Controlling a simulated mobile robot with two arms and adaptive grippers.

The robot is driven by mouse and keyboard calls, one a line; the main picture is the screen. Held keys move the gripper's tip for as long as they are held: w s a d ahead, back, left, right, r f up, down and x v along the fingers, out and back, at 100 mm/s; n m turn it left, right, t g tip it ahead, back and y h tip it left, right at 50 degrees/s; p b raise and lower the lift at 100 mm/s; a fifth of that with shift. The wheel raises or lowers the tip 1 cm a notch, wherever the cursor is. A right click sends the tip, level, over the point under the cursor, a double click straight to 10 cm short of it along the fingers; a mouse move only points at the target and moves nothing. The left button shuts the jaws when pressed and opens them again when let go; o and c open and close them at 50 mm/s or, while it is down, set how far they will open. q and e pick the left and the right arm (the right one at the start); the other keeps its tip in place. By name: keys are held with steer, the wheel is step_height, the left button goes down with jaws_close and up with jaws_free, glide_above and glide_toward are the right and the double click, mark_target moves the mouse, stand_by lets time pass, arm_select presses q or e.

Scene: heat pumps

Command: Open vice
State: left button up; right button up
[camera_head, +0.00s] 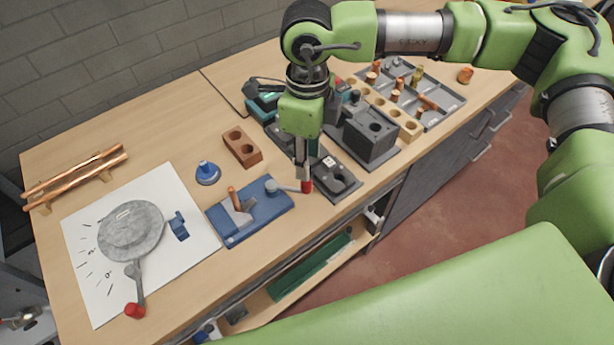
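The vice (262,220) has a blue base and lies on the wooden bench, left of centre. Its grey jaws (236,214) have a small copper piece (234,198) standing at them; I cannot tell how tightly they hold it. A grey lever runs right from the vice's round pivot (271,187) to a red knob (307,186). My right gripper (304,178) points down with its fingertips at the red knob. Its fingers show as one narrow strip, so their opening and any grip on the knob are hidden. My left gripper is out of view.
A white sheet (85,225) with a grey disc (131,230) and another red-knobbed lever lies left. A brown two-hole block (242,147) and blue knob (207,173) stand behind the vice. Dark fixtures (368,135) crowd the right; copper pipes (75,175) lie far left.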

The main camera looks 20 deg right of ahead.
step_height(320, 180, down, 9)
steer(key=shift+r+p, duration=0.2)
steer(key=shift+p, duration=0.8)
jaws_close()
